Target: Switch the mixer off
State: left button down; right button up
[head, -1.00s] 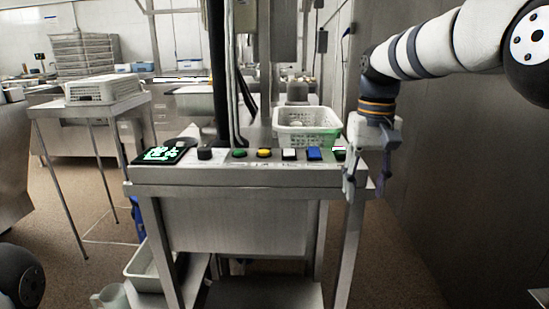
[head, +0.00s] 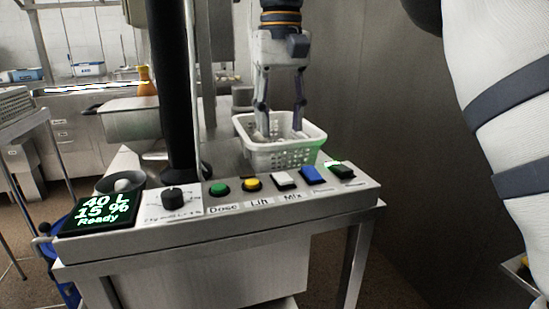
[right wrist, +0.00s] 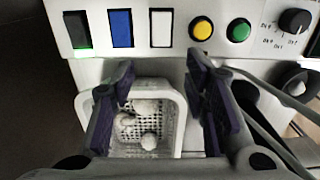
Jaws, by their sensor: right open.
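The control panel (head: 225,217) stands in front of me. A white switch (head: 284,178), labelled "Mix", sits between a yellow button (head: 252,184) and a blue switch (head: 312,174). A black switch (head: 341,171) with a green glow at its edge is at the right end. The display (head: 100,209) reads "40 L, 15 %, Ready". My right gripper (head: 282,132) is open, pointing down over the basket behind the panel. In the right wrist view its fingers (right wrist: 160,78) straddle the basket's near part, with the white switch (right wrist: 161,28) beyond them. My left gripper is out of view.
A white perforated basket (head: 245,149) stands behind the panel; the wrist view shows several pale round pieces inside it. A green button (head: 219,189) and a dial (head: 173,197) are further left. A dark column (head: 173,80) rises behind the panel. A wall is at right.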

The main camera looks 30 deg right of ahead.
aim_at(279, 172)
notch_tip(279, 172, down, 8)
jog(key=shift+f+p, duration=0.25)
jog(key=shift+p, duration=0.2)
